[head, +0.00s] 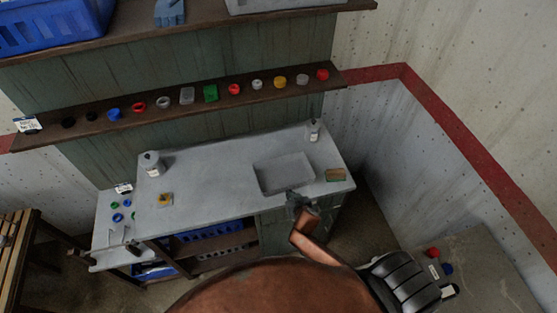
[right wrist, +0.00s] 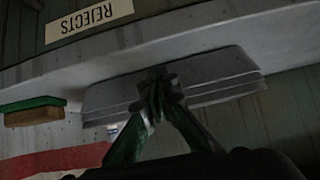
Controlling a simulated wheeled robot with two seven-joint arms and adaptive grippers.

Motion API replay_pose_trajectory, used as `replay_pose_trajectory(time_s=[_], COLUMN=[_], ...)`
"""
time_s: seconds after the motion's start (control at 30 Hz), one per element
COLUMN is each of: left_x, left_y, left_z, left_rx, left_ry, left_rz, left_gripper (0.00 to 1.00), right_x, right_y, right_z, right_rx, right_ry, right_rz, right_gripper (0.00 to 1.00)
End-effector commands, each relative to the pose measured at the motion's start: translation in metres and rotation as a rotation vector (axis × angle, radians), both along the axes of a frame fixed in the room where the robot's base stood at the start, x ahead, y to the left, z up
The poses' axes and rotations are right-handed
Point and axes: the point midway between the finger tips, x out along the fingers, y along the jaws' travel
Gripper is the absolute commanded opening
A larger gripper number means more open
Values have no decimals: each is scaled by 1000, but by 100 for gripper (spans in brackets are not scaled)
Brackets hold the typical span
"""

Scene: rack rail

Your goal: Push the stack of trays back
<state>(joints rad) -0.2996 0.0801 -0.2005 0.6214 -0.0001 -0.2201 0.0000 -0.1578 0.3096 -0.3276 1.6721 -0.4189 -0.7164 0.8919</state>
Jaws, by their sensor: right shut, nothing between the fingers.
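The stack of grey trays (head: 283,173) sits on the grey workbench near its right front part, with an empty shallow tray on top. In the right wrist view the stack (right wrist: 215,75) shows layered rims along its near side. My right gripper (head: 299,199) is at the front edge of the stack. In the right wrist view its fingers (right wrist: 158,80) are shut with nothing between them, and their tips overlap the middle of the stack's side. I cannot tell whether they touch it. My left gripper is not in view.
A white bottle (head: 314,131) stands at the back right, and a grey jar (head: 152,163) at the left. A shelf (head: 130,116) of small coloured parts is above. The bench behind the stack looks clear.

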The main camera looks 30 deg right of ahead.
Motion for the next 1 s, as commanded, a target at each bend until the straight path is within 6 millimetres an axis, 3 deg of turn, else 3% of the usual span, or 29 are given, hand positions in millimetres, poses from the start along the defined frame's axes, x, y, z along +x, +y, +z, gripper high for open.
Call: replay_pose_trajectory(time_s=[1.0], left_x=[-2], left_y=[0], left_z=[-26], left_rx=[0], left_ry=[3], left_rz=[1], left_gripper=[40], right_x=[68], right_y=[-17], right_z=[0], right_rx=[-1], right_ry=[-3], right_rz=[1], right_gripper=[0])
